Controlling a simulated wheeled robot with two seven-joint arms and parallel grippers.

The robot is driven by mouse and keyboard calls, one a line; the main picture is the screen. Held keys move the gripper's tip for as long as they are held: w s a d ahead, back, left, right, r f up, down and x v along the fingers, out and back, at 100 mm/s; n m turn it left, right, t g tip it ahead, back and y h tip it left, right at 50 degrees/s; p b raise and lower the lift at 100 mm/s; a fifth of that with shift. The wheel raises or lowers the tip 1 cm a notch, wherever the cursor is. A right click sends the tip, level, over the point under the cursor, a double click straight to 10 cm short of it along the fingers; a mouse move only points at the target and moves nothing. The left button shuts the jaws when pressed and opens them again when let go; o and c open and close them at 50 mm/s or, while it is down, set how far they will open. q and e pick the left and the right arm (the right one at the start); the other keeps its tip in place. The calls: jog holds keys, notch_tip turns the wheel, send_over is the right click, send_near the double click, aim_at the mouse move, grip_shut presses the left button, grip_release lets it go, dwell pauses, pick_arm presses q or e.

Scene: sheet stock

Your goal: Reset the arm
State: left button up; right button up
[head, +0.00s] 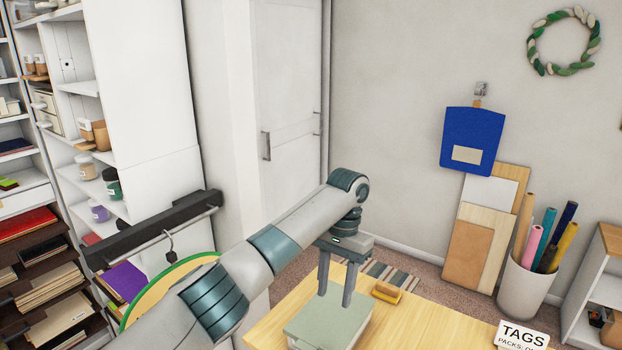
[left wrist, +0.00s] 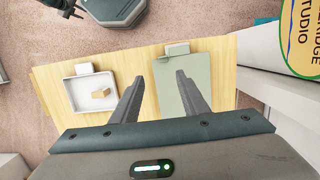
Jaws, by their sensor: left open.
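My left gripper (head: 336,292) is open, fingers pointing down over a pale grey-green board (head: 318,328) on the wooden table. In the left wrist view my left gripper (left wrist: 158,84) shows its two dark fingers spread apart with nothing between them. The grey-green board (left wrist: 198,72) lies below and beside the right finger there, with a small clip at one edge. I cannot tell the exact gap between the fingertips and the board. A dark part at the top left edge of the left wrist view looks like my right gripper (left wrist: 66,7), cut off by the frame.
A white tray (left wrist: 70,101) holding a small tan block (left wrist: 101,93) lies on the table (left wrist: 150,60). A yellow-and-tan item (head: 387,292) sits near the table's far edge. A TAGS sign (head: 522,336) stands at the right. Shelves (head: 92,87) and a dark hanging rail (head: 150,230) are at the left.

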pick_arm(q)
jog(key=s+a+f+t+h, duration=0.1)
jog(key=s+f+h, duration=0.2)
jog(key=s+f, duration=0.75)
jog(key=s+a+f+h, duration=0.2)
jog(key=s+f, duration=0.5)
jog(key=f, duration=0.7)
jog(key=s+a+f+n+t+y, duration=0.1)
jog(key=s+a+n+t+y, duration=0.35)
jog(key=s+a, duration=2.05)
notch_tip(320, 180, down, 35)
jog(key=a+g+b, duration=0.1)
jog(key=g+b, duration=0.1)
jog(key=b, duration=0.5)
jog(key=s+a+f+b, duration=0.1)
jog(key=s+f+b, duration=0.1)
jog(key=s+f, duration=0.7)
jog(key=s+a+f+b, duration=0.2)
jog(key=s+f, duration=0.7)
jog(key=f, duration=0.5)
jog(key=shift+s+f+g+b, duration=0.35)
jog(key=shift+b, duration=0.5)
